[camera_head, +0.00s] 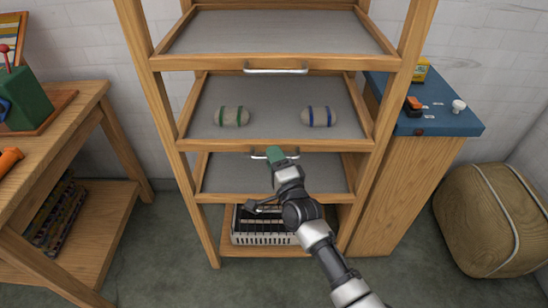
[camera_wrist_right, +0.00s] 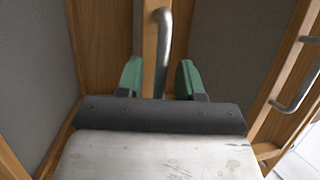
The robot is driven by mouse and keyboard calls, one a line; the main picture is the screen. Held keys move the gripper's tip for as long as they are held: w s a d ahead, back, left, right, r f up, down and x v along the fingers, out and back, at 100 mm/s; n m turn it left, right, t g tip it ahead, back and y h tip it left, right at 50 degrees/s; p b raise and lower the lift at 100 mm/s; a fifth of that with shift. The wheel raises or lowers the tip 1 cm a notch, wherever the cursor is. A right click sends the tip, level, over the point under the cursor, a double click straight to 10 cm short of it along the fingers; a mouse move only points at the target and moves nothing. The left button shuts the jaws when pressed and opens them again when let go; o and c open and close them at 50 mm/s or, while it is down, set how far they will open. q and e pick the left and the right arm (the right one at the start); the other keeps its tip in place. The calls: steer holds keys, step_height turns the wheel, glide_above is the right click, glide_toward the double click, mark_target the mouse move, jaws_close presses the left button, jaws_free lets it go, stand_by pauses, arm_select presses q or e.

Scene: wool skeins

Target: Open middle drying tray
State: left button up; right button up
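A wooden drying rack holds grey-bottomed trays. The middle tray (camera_head: 272,104) carries a green-banded skein (camera_head: 231,116) and a blue-banded skein (camera_head: 318,116). Its metal handle (camera_head: 260,154) is on the front edge, partly covered by my right gripper (camera_head: 278,154). In the right wrist view, the green fingertips of the right gripper (camera_wrist_right: 160,78) are apart, one on each side of the handle (camera_wrist_right: 163,50) and the wooden front edge. Gaps show between fingers and handle, so it is open. My left gripper is out of view.
An upper tray (camera_head: 275,32) and a lower tray (camera_head: 230,175) sit above and below. A basket (camera_head: 262,238) stands on the rack's bottom shelf. A wooden table (camera_head: 50,140) is at left; a blue-topped cabinet (camera_head: 440,118) and a tan pouf (camera_head: 490,220) are at right.

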steer(key=shift+w, duration=0.2)
steer(key=shift+c, duration=0.2)
jaws_close()
steer(key=shift+s, duration=0.15)
steer(key=s+p, duration=0.9)
steer(key=s, duration=1.6)
steer(key=shift+s, duration=0.25)
